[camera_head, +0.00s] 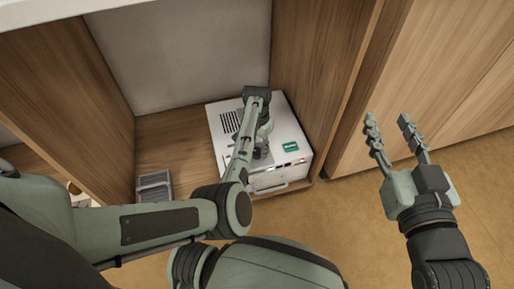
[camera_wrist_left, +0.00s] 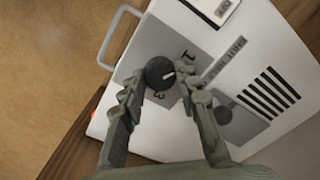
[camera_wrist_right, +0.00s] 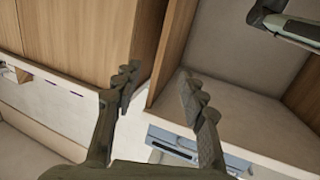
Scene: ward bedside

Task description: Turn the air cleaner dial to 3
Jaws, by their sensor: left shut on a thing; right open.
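The air cleaner (camera_head: 290,128) is a white box with dark vents and a green label, standing on a wooden shelf. Its round black dial (camera_wrist_left: 156,70) has a white pointer line and sits on a grey panel. The pointer faces right in the left wrist view, towards a fingertip. The numerals 1 (camera_wrist_left: 187,57) and 3 (camera_wrist_left: 158,94) show beside the dial; any mark between them is hidden by the finger. My left gripper (camera_wrist_left: 159,78) is shut on the dial, one finger on each side. My right gripper (camera_head: 388,118) is open and empty, well right of the air cleaner.
A second dark round part (camera_wrist_left: 222,115) lies beside the right finger, near the vents. A handle (camera_wrist_left: 112,35) sticks out from the air cleaner's edge. A grey object (camera_head: 155,187) is on the shelf at left. Wooden side panels (camera_head: 315,70) flank the bay.

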